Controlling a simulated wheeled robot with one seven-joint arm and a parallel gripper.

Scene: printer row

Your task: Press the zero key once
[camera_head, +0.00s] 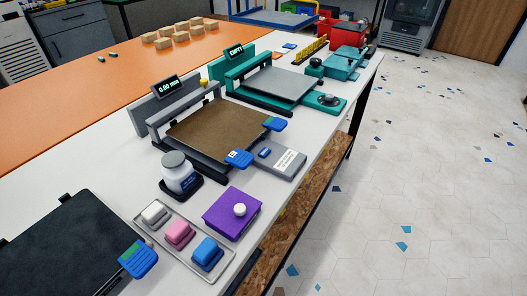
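My gripper is not in view. A grey printer with a brown plate (213,131) stands mid-table, with a small display (168,88) reading 0.00 mm on its back. A flat grey box (280,159) with a small blue key (264,153) and a white label (289,160) sits at its near right corner. The label is too small to read, so I cannot tell which key is the zero key. Blue tabs (238,159) and (275,124) are at the plate's front corners.
A tray (149,227) holds white, pink and blue blocks. A lidded jar (179,172) stands behind it. A black plate (63,250) with a blue tab lies at the near left. A teal printer (240,69) stands farther back. Open floor (430,180) lies right of the table.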

